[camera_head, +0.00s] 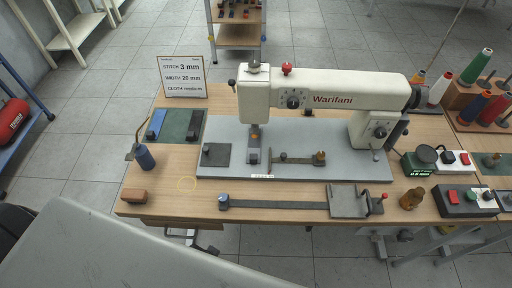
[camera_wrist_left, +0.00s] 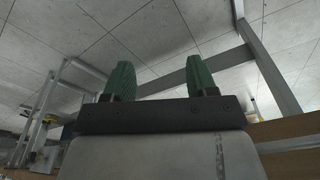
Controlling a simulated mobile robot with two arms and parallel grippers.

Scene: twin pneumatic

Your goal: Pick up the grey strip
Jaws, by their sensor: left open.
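The grey strip (camera_head: 194,125) is dark and lies on the right part of a green mat (camera_head: 175,126) at the left of the table. A blue strip (camera_head: 157,123) lies on the left part of the same mat. My left gripper (camera_wrist_left: 160,72) shows in the left wrist view with two green fingers spread apart and nothing between them. It does not show in the head view, and the strip cannot be made out in the wrist view. My right gripper is in neither view.
The sewing machine (camera_head: 330,98) stands on a grey base plate right of the mat. A sign (camera_head: 183,77) stands behind the mat.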

